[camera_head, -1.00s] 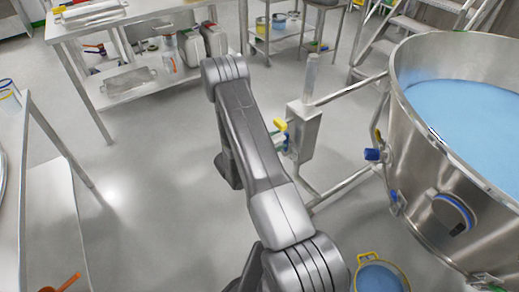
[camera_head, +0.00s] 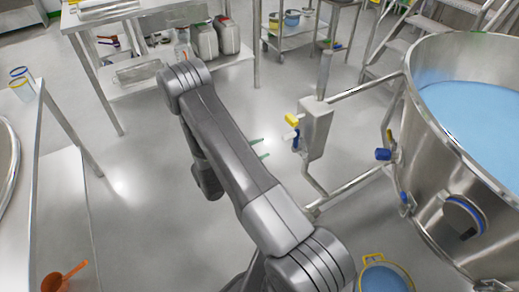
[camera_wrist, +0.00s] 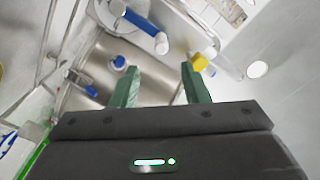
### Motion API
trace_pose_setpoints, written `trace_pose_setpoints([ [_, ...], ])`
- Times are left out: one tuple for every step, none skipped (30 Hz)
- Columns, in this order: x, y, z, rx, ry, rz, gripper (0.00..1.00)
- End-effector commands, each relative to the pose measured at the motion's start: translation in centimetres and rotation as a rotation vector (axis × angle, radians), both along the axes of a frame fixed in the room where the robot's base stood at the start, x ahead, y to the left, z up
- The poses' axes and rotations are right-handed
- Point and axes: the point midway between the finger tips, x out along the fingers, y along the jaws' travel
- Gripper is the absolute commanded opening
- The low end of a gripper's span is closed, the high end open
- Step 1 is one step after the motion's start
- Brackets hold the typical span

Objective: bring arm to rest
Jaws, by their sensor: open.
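My arm (camera_head: 225,145) is raised and bent across the middle of the head view. Its elbow is toward the upper left. Steel surfaces and blue and yellow handles show beyond the fingers. The rest of my gripper is hidden behind the arm in the head view.
A steel vessel (camera_head: 420,200) with blue contents stands at right. The steel box (camera_head: 316,128) with yellow and blue handles stands beside it. A tub (camera_head: 382,278) is on the floor. Benches stand at left and back. Floor (camera_head: 150,220) left of my arm is clear.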

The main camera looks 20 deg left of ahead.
Motion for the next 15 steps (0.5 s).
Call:
trace_pose_setpoints([
  [0.0, 0.0, 0.0, 0.0, 0.0, 0.0, 0.42],
  [0.0, 0.0, 0.0, 0.0, 0.0, 0.0, 0.42],
  [0.0, 0.0, 0.0, 0.0, 0.0, 0.0, 0.42],
  [0.0, 0.0, 0.0, 0.0, 0.0, 0.0, 0.42],
  [0.1, -0.1, 0.0, 0.0, 0.0, 0.0, 0.42],
  [0.2, -0.1, 0.0, 0.0, 0.0, -0.001, 0.42],
  [0.3, -0.2, 0.0, 0.0, 0.0, -0.001, 0.42],
  [0.4, -0.3, 0.0, 0.0, 0.0, -0.001, 0.42],
  [0.7, -0.5, 0.0, 0.0, 0.0, -0.003, 0.42],
  [0.9, -0.7, 0.0, 0.0, 0.0, -0.003, 0.42],
  [1.2, -1.0, 0.0, 0.0, 0.0, -0.004, 0.42],
  [1.6, -1.3, 0.0, 0.0, 0.0, -0.004, 0.42],
  [1.9, -1.6, 0.0, 0.0, 0.0, -0.004, 0.42],
  [2.3, -1.9, 0.0, 0.0, 0.0, -0.004, 0.42],
  [2.8, -2.2, 0.0, 0.0, 0.0, -0.004, 0.42],
])
